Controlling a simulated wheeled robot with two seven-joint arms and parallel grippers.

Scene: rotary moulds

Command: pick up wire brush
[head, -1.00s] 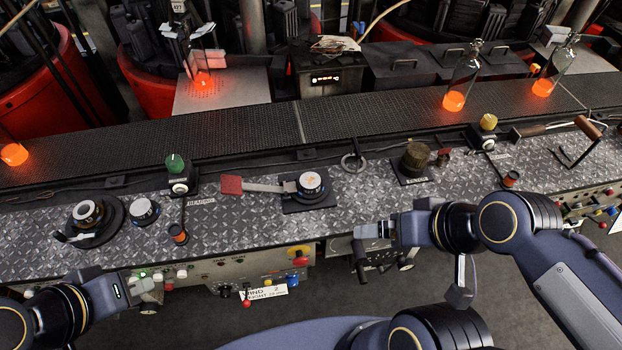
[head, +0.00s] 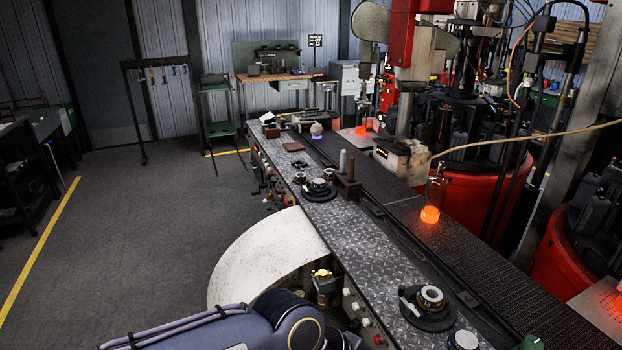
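I cannot make out a wire brush in the head view. Small tools and parts lie toward the far end of the steel-plated bench (head: 375,245), too small to name. Part of my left arm shows at the bottom edge. Its gripper is not visible. My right gripper is out of view.
A pale curved sheet (head: 265,255) juts from the bench's left side. A black round fixture (head: 430,312) sits on the bench nearby. A glowing orange glass piece (head: 430,214) stands on the dark conveyor (head: 465,255). A wooden-topped workbench (head: 275,77) stands far back. Open floor (head: 130,220) lies left.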

